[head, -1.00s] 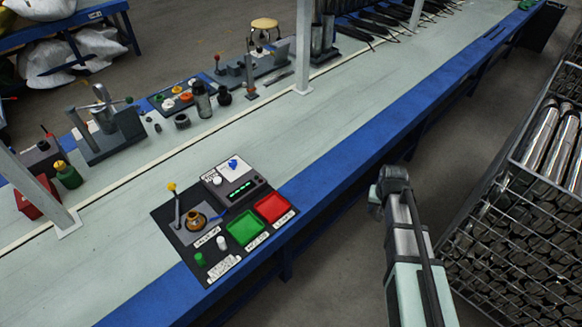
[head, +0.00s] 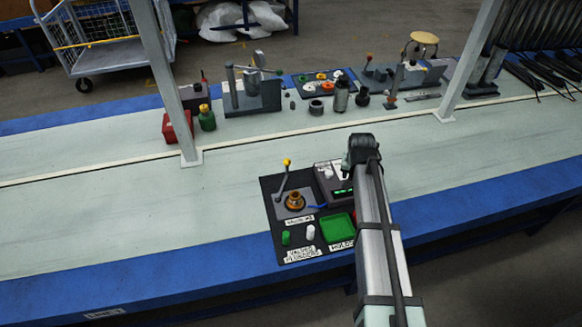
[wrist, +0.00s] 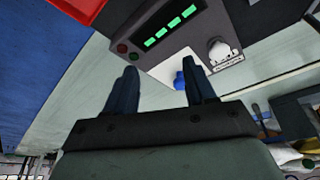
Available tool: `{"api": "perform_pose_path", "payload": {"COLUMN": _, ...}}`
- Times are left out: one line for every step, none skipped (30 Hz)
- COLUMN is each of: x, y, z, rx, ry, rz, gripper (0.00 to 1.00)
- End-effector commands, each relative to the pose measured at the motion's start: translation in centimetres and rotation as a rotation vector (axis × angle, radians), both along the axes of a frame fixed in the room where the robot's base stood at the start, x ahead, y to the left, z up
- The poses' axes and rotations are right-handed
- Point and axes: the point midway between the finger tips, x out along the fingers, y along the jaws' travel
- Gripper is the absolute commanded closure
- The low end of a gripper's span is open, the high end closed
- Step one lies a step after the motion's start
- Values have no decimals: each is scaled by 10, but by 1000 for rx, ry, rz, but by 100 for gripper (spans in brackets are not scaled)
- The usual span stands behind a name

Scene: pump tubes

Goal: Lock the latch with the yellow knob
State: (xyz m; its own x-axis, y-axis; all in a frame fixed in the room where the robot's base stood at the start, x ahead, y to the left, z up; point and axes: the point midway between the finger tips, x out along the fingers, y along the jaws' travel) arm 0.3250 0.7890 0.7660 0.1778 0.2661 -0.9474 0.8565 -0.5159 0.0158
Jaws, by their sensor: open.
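The yellow knob (head: 287,162) tops a thin grey lever (head: 281,182) that leans to the right as it rises from the black board. A brass-coloured round part (head: 295,202) sits just right of the lever's lower end. The knob and lever do not show in the wrist view. My gripper (wrist: 162,85) is open, with two dark fingers apart and nothing between them. In the head view my arm's end is over the board's right part, to the right of the knob; the fingers are hidden there.
The control box (head: 326,180) with a green display (wrist: 170,27) is right of the lever, partly behind my arm. A green tray (head: 338,229), a green cylinder (head: 286,238) and a white cylinder (head: 310,233) are in front. A red tray (wrist: 78,10) shows in the wrist view. The table left of the board is clear.

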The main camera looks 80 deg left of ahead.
Motion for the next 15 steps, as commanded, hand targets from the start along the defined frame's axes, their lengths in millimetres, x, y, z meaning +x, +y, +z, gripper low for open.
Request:
{"api": "perform_pose_path", "payload": {"x": -25, "y": 20, "z": 5, "rx": 8, "ry": -3, "rz": 30, "gripper": 45}}
{"api": "perform_pose_path", "payload": {"x": -38, "y": 29, "z": 8, "rx": 13, "ry": -4, "rz": 44, "gripper": 45}}
{"api": "perform_pose_path", "payload": {"x": -56, "y": 40, "z": 12, "rx": 19, "ry": -6, "rz": 64, "gripper": 45}}
{"api": "perform_pose_path", "payload": {"x": -70, "y": 49, "z": 16, "rx": 23, "ry": -7, "rz": 79, "gripper": 45}}
{"api": "perform_pose_path", "payload": {"x": -83, "y": 56, "z": 19, "rx": 28, "ry": -8, "rz": 94, "gripper": 45}}
{"api": "perform_pose_path", "payload": {"x": -101, "y": 66, "z": 23, "rx": 34, "ry": -9, "rz": 113, "gripper": 45}}
{"api": "perform_pose_path", "payload": {"x": -114, "y": 72, "z": 26, "rx": 38, "ry": -11, "rz": 126, "gripper": 45}}
{"api": "perform_pose_path", "payload": {"x": -126, "y": 78, "z": 28, "rx": 42, "ry": -11, "rz": 138, "gripper": 45}}
{"api": "perform_pose_path", "payload": {"x": -141, "y": 85, "z": 31, "rx": 47, "ry": -12, "rz": 153, "gripper": 45}}
{"api": "perform_pose_path", "payload": {"x": -152, "y": 90, "z": 34, "rx": 51, "ry": -12, "rz": 162, "gripper": 45}}
{"api": "perform_pose_path", "payload": {"x": -162, "y": 94, "z": 36, "rx": 54, "ry": -12, "rz": 172, "gripper": 45}}
{"api": "perform_pose_path", "payload": {"x": -173, "y": 98, "z": 38, "rx": 57, "ry": -12, "rz": 182, "gripper": 45}}
{"api": "perform_pose_path", "payload": {"x": -180, "y": 101, "z": 40, "rx": 60, "ry": -13, "rz": 190, "gripper": 45}}
{"api": "perform_pose_path", "payload": {"x": -187, "y": 103, "z": 42, "rx": 62, "ry": -13, "rz": 197, "gripper": 45}}
{"api": "perform_pose_path", "payload": {"x": -194, "y": 106, "z": 43, "rx": 64, "ry": -14, "rz": 203, "gripper": 45}}
